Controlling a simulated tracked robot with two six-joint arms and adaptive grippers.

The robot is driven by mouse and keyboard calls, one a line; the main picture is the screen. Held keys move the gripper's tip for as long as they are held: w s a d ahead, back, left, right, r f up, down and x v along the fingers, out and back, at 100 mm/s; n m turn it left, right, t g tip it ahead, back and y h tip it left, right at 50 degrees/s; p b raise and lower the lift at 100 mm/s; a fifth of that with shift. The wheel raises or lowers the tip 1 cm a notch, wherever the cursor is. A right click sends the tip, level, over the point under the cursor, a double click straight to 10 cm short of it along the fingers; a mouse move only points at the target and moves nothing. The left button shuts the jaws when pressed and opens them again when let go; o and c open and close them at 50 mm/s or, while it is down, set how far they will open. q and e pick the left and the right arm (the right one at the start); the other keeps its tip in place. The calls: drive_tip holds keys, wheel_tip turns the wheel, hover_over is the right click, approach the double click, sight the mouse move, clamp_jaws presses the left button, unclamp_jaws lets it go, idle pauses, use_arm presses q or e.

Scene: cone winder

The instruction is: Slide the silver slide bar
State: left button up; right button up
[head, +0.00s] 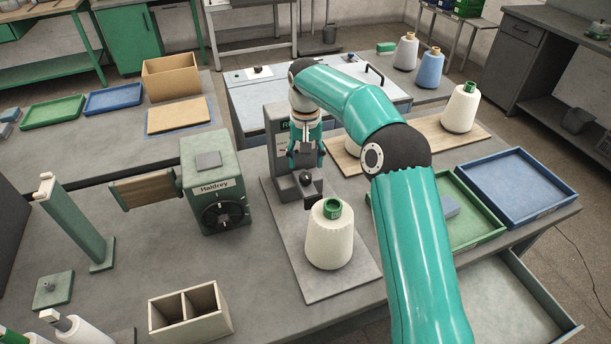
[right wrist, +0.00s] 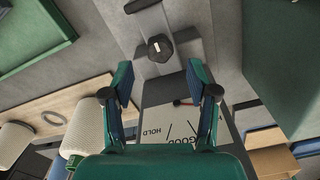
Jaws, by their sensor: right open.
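A grey upright gauge stand (head: 288,165) with a black knob (head: 305,180) stands on a flat grey base plate (head: 340,283). A cream yarn cone (head: 330,243) with a green top stands upright on the plate in front of it. My right gripper (head: 305,158) is at the stand's face, above the knob. In the right wrist view its fingers (right wrist: 160,98) are apart with nothing between them. Beyond them are the knob (right wrist: 160,47) and a dial face (right wrist: 168,125) reading "GOOD" and "HOLD". I cannot clearly tell which part is the silver slide bar. My left gripper is out of view.
A green box labelled Haldrey (head: 213,190) stands left of the stand. A green tray (head: 462,235) and a blue tray (head: 518,187) lie to the right, partly behind my right arm. A divided wooden box (head: 190,318) is at the front. A drawer (head: 540,290) is open at lower right.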

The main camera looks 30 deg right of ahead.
sight(306, 175)
drive_tip(key=shift+f, duration=2.6)
clamp_jaws()
